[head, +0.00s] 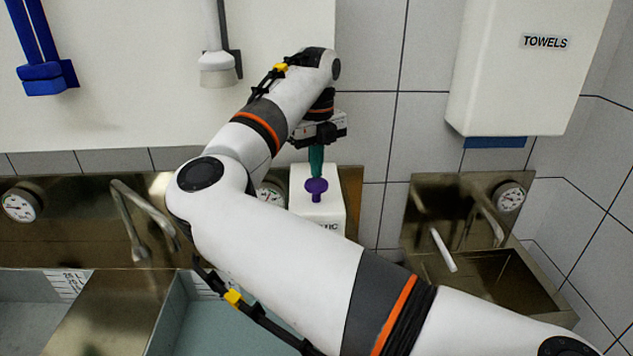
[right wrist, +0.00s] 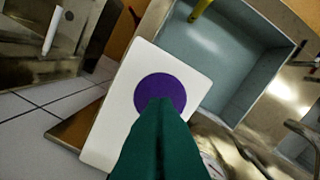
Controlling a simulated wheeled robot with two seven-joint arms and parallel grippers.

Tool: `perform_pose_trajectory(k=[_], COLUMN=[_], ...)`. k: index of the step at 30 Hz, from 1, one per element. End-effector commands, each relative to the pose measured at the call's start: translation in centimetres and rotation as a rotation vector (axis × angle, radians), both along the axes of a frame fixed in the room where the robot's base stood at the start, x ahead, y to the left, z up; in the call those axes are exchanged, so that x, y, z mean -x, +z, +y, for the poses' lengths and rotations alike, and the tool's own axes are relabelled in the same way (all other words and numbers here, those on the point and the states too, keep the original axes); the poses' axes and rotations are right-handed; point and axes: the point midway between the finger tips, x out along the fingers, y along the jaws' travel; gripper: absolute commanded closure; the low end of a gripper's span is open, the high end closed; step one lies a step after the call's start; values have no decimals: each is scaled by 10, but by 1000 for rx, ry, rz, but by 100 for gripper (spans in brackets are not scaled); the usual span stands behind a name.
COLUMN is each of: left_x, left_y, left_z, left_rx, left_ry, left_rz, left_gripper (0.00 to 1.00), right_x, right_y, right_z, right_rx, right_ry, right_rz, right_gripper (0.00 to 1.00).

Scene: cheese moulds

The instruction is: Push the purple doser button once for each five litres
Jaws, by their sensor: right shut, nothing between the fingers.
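The purple doser button (head: 316,187) sits on a white doser box (head: 325,210) on the wall behind the sinks. In the right wrist view the button (right wrist: 160,93) is a purple disc on the white box face (right wrist: 125,125). My right gripper (head: 316,172) is shut and empty, its green fingers just above the button in the head view. In the right wrist view the green fingertips (right wrist: 160,103) overlap the disc's lower edge. I cannot tell whether they touch it. My left gripper is not in view.
A sink with bluish liquid (head: 190,325) lies below my right arm, and a measuring scale (head: 68,283) shows in the left basin. Taps and dials stand along the steel back. A small sink (head: 500,280) is at right, under a towel dispenser (head: 520,80).

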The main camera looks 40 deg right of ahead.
Motion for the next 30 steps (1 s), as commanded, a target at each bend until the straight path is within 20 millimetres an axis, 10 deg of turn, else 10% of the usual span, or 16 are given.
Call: perform_pose_trajectory(k=[30], left_x=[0], left_y=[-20], left_z=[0], left_rx=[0], left_ry=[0], left_rz=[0], left_gripper=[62], right_x=[0], right_y=[-22], right_z=[0], right_rx=[0], right_ry=[0], right_rz=[0], right_gripper=[100])
